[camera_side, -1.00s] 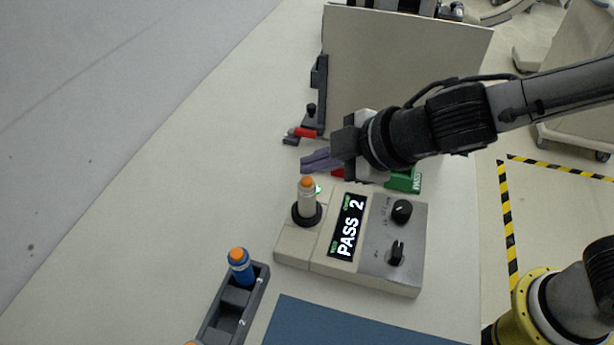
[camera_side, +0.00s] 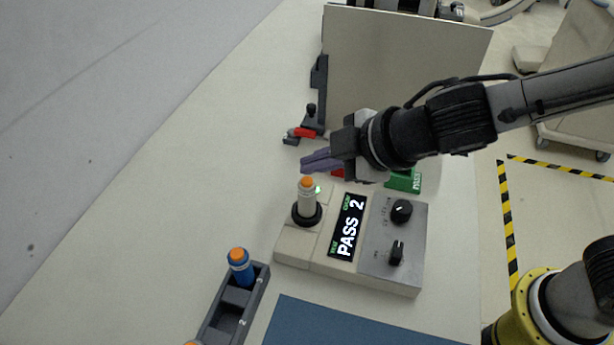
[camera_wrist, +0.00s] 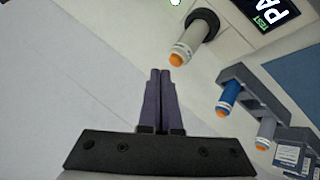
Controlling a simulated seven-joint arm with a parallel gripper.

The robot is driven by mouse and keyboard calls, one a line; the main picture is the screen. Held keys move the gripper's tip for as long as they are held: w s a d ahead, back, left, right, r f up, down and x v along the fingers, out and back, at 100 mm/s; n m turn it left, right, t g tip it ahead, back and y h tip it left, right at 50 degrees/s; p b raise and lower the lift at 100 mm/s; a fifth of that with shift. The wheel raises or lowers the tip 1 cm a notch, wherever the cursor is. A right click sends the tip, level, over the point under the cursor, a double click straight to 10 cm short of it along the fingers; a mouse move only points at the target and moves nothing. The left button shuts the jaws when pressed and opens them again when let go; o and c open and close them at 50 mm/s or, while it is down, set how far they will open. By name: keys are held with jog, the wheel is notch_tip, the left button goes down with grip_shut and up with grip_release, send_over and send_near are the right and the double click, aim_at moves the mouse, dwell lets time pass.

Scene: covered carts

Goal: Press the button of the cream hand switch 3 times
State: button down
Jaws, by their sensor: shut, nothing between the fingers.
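The cream hand switch (camera_side: 307,199) stands upright in a black ring on the cream test box, its orange button (camera_side: 307,182) on top. It also shows in the wrist view (camera_wrist: 195,37), with the orange button (camera_wrist: 176,60) toward the camera. My gripper (camera_side: 303,164) is shut and empty. Its purple fingers are just beyond the switch in the side view, apart from the button. In the wrist view the fingertips (camera_wrist: 160,72) lie a little left of the button. The test box display (camera_side: 347,227) reads "PASS 2", and a green lamp (camera_side: 318,189) is lit beside the switch.
A dark rack (camera_side: 258,296) holds a blue switch (camera_side: 241,266) with an orange top; a grey one (camera_wrist: 266,133) shows in the wrist view. Red and green bins sit behind the box, below my gripper. A tall panel (camera_side: 400,65) stands behind. The left table surface is clear.

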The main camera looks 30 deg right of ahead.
jog(key=shift+f, duration=0.15)
jog(key=shift+f, duration=0.3)
jog(key=shift+f, duration=0.45)
dwell(0.9)
jog(key=shift+r, duration=0.85)
jog(key=shift+r, duration=2.5)
